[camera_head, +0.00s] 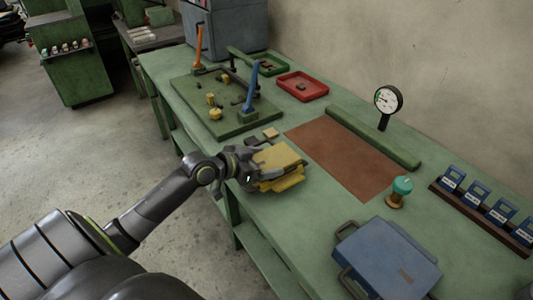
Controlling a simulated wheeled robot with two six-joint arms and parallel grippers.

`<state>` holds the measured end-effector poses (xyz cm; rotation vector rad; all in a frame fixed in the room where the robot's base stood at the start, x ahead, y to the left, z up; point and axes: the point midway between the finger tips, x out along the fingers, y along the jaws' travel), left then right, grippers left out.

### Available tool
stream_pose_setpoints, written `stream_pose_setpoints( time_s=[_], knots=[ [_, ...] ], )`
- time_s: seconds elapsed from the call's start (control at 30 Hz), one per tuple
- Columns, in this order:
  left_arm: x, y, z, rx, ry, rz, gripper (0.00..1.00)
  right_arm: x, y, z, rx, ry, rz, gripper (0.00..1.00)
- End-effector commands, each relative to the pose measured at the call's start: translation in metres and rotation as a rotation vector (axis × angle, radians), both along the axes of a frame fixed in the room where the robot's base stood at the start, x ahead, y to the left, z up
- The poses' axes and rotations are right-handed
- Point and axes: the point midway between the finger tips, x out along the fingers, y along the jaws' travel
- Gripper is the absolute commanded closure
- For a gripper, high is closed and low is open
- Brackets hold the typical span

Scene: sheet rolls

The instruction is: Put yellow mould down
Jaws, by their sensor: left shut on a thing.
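The yellow mould (278,163) is a boxy yellow block at the front edge of the green workbench, left of the brown mat. My left gripper (254,172) reaches in from the left and is shut on its near left side. The fingertips are partly hidden against the mould. I cannot tell whether the mould touches the bench top. My right gripper is not in view.
A brown mat (345,160) lies right of the mould, with a green bar (375,137) behind it. A blue case (388,262), a teal-topped stamp (400,190) and a dial gauge (387,101) stand to the right. A green fixture board (222,122) is on the left.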

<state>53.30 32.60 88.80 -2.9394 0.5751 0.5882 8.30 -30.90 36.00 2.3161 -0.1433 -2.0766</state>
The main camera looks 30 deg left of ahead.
Motion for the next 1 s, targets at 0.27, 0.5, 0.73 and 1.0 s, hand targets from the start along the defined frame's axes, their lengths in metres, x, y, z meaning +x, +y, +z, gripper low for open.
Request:
stream_pose_setpoints(
  time_s=[0.27,0.5,0.73,1.0],
  knots=[
    [0.002,-0.002,-0.027,-0.012,-0.010,-0.002,0.90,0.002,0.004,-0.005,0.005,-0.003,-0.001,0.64],
    [0.002,-0.003,-0.032,-0.011,-0.015,-0.004,0.90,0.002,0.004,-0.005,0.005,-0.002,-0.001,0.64],
    [0.001,-0.002,-0.035,-0.010,-0.005,-0.001,0.00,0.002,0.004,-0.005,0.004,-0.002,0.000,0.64],
    [0.000,-0.001,-0.034,-0.010,-0.008,-0.002,0.00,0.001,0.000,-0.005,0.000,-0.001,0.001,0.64]
  ],
)
